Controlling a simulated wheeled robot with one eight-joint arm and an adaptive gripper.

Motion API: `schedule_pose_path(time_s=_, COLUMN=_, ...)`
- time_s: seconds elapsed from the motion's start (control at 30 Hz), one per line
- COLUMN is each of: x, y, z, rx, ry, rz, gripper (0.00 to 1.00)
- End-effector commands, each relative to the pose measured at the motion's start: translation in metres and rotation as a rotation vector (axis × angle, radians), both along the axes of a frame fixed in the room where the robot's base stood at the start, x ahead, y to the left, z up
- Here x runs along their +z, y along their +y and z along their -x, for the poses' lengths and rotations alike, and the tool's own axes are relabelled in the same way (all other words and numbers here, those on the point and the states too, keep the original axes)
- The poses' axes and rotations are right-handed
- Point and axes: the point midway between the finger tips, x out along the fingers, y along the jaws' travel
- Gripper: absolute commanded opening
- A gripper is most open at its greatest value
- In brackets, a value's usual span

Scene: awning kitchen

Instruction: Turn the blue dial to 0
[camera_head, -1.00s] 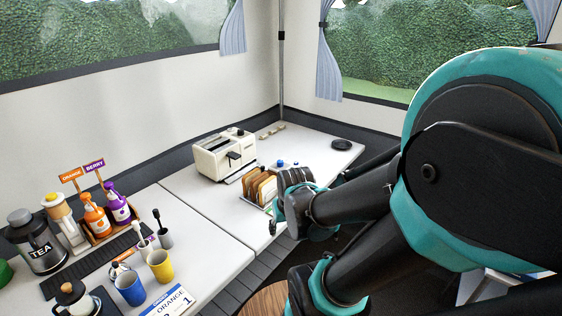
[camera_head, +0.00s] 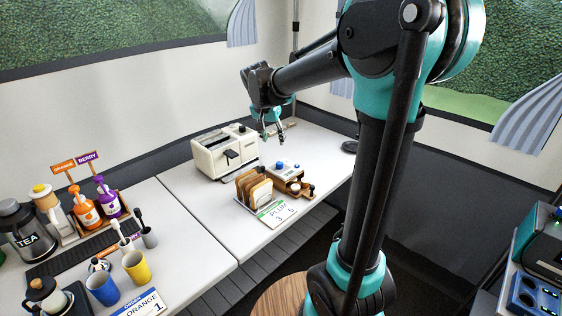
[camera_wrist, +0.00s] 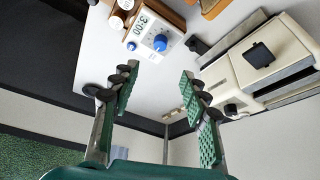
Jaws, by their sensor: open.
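The blue dial (camera_wrist: 160,42) is a round knob on the face of a small white timer box (camera_wrist: 146,31) with a 3:00 readout in the wrist view. A smaller blue button sits beside it. In the head view the blue dial (camera_head: 281,164) shows on the table behind the toast rack. My gripper (camera_head: 273,133) is open and empty above the table, behind the dial and near the toaster. In the wrist view its two green-padded fingers (camera_wrist: 158,72) stand apart, with the dial beyond the gap between their tips. The dial's pointer setting is too small to read.
A cream toaster (camera_head: 225,152) stands left of the timer; it also fills the right of the wrist view (camera_wrist: 260,65). A toast rack (camera_head: 254,188), a wooden holder and a PLUM card (camera_head: 277,212) stand in front. Clear table lies behind and right.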

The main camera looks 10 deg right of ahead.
Motion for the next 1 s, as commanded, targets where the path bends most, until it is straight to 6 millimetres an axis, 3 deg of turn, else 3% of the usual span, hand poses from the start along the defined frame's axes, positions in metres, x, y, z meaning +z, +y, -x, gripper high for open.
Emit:
schedule_pose_path(time_s=0.6, x=-0.11, y=-0.024, z=-0.039, rx=0.0, ry=0.0, rz=-0.001, gripper=0.45)
schedule_pose_path(time_s=0.8, x=-0.129, y=-0.029, z=-0.046, rx=0.001, ry=0.0, rz=0.0, gripper=0.45)
schedule_pose_path(time_s=1.0, x=-0.135, y=-0.03, z=-0.047, rx=0.001, ry=0.0, rz=0.0, gripper=0.45)
